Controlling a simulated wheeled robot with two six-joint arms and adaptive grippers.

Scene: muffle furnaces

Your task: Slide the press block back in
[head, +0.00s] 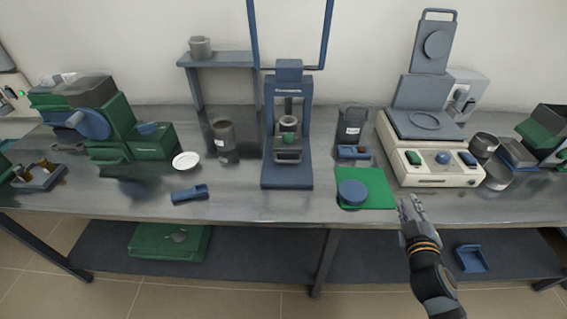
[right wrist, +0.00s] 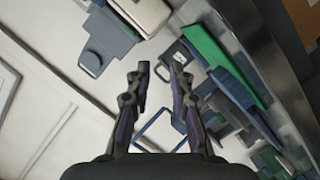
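The blue press (head: 289,172) stands upright at the middle of the table. A grey block (head: 288,156) sits low in its frame, with a grey cup-like cylinder (head: 288,124) above it. I cannot tell for sure that this block is the press block, or how far out it sits. My right gripper (head: 411,202) is at the table's front edge, right of the press and well apart from it. In the right wrist view (right wrist: 160,70) its fingers are spread with nothing between them. My left gripper is not in view.
A green mat (head: 378,187) with a blue round piece (head: 352,193) lies between the press and my right gripper. A cream device (head: 436,171) stands behind my gripper. A blue holder (head: 189,194) and white dish (head: 186,161) lie left of the press. The table front before the press is clear.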

